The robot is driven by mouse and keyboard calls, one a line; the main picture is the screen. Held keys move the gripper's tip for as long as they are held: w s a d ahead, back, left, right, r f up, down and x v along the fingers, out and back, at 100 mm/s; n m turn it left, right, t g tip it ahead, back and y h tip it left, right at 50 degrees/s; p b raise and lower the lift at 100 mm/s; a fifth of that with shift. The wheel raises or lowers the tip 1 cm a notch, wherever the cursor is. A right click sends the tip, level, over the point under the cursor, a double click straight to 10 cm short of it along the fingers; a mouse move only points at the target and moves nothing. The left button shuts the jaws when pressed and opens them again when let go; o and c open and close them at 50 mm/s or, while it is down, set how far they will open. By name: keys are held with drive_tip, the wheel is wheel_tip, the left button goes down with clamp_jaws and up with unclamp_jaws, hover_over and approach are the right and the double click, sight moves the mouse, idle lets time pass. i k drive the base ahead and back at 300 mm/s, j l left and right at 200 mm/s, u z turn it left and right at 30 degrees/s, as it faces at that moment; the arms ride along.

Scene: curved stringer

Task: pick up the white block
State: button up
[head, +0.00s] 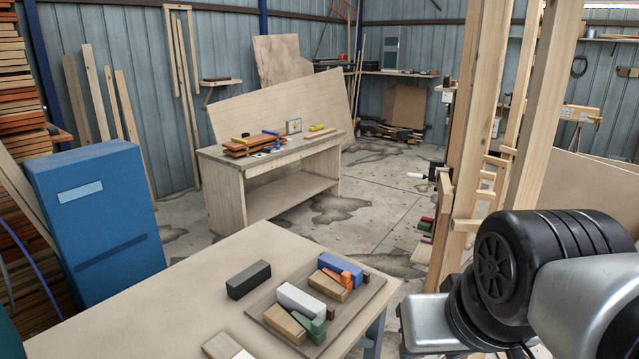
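A white block (300,301) lies on a low grey-brown tray (367,301) on the near table. Green blocks (313,329) and a wooden block (284,323) lie close in front of it; I cannot tell whether they touch it. A second white piece (241,354) shows at the bottom edge beside a wooden block (222,345), partly cut off by the frame. My arm fills the lower right, to the right of the table. My gripper is not in view.
The tray also holds a blue block (340,265), orange pieces and another wooden block (328,285). A black block (248,279) lies left of the tray on the near table (185,300). Wooden posts (535,110) stand behind my arm. The table's left part is clear.

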sight(293, 298)
drive_tip(key=i+l+u, duration=0.2)
drive_tip(key=i+l, duration=0.35)
drive_tip(key=i+l+u, duration=0.2)
drive_tip(key=i+l, duration=0.3)
drive_tip(key=l, duration=0.2)
drive_tip(key=u, duration=0.8)
